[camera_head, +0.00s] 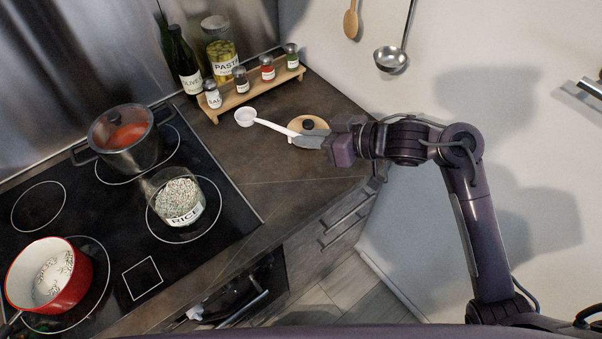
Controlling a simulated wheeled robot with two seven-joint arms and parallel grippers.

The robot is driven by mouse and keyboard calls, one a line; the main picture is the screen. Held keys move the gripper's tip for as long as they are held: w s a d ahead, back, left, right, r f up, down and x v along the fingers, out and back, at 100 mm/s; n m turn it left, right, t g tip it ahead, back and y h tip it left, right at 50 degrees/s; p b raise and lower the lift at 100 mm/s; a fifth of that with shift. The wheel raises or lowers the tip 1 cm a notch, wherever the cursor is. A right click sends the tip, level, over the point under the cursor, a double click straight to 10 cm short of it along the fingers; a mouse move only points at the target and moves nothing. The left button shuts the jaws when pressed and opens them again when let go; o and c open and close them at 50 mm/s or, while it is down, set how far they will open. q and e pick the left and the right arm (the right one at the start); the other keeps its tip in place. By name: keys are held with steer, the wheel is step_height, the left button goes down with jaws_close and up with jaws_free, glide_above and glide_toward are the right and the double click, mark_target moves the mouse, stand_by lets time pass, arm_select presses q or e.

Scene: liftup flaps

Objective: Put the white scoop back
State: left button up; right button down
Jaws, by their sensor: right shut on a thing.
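The white scoop (268,125) is in the head view, over the dark counter right of the stove. Its round bowl points left and its handle runs right to my right gripper (310,142). My right gripper is shut on the handle end, which the fingers partly hide. The glass rice jar (181,198) stands without a lid on the stove and is filled with rice. My left gripper is not in view.
A wooden rack (252,98) holds several spice jars by the wall. A dark pot (126,140) and a red saucepan (76,290) with some grains stand on the stove. A ladle (391,60) hangs on the wall.

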mark_target(311, 186)
step_height(311, 186, down, 14)
steer(key=shift+r, duration=0.1)
steer(key=shift+f, duration=0.2)
steer(key=c, duration=1.5)
jaws_free()
steer(key=shift+r+p, duration=0.2)
steer(key=shift+p, duration=0.1)
steer(key=shift+s+d, duration=0.1)
steer(key=shift+d, duration=0.25)
steer(key=b+v, duration=0.1)
steer(key=v, duration=1)
steer(key=shift+s, duration=0.15)
